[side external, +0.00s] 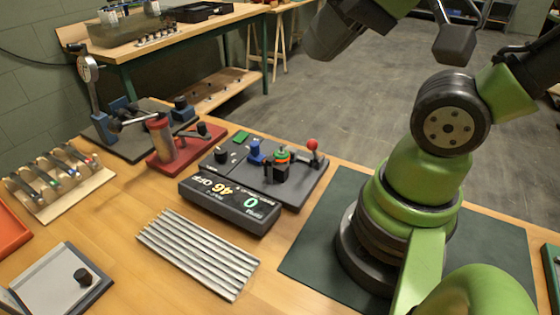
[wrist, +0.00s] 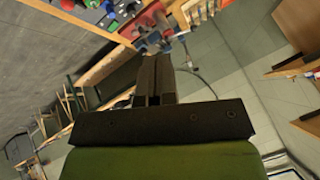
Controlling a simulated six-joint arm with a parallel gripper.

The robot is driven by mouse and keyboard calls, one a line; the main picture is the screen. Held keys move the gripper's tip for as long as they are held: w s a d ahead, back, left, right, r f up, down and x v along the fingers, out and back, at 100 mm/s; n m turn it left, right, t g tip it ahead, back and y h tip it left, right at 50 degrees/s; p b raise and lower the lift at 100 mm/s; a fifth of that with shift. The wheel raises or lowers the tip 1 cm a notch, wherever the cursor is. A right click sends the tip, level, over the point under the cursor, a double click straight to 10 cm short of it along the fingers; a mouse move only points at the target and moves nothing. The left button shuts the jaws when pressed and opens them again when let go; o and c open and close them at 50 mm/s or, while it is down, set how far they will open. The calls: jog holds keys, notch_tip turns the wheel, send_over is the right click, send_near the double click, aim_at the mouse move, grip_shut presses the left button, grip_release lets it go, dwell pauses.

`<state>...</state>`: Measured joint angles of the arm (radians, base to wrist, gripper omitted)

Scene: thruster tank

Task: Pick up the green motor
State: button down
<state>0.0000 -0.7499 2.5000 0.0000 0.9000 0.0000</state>
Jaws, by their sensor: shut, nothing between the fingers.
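A small part with green and orange-red bands (side external: 281,155) sits on the dark test stand, just behind the numbered display; it looks like the green motor, though it is small in view. A black block stands in front of its lower part. I cannot pick the motor out in the wrist view. My gripper (wrist: 154,80) shows in the wrist view with its two dark fingers together, shut and empty. It is well away from the motor, up in the air, and points over the bench and floor. In the side view I cannot make out the fingertips.
A red-knobbed lever (side external: 313,146) and a blue part (side external: 256,152) flank the motor. A red press (side external: 160,140), a rack of pens (side external: 55,182) and a ribbed metal plate (side external: 197,252) lie around. Bare wood shows between them.

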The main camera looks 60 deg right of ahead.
jog(key=c, duration=0.6)
grip_release()
jog(key=m+g+h, duration=0.3)
jog(key=m+g, duration=0.5)
jog(key=m, duration=0.8)
send_over(281, 148)
jog(key=f, duration=1.9)
jog(key=shift+w+d+f, duration=0.1)
jog(key=shift+w+d, duration=0.1)
jog(key=shift+w, duration=0.05)
jog(key=shift+t, duration=0.3)
jog(key=shift+s+f, duration=0.2)
jog(key=shift+f, duration=2.9)
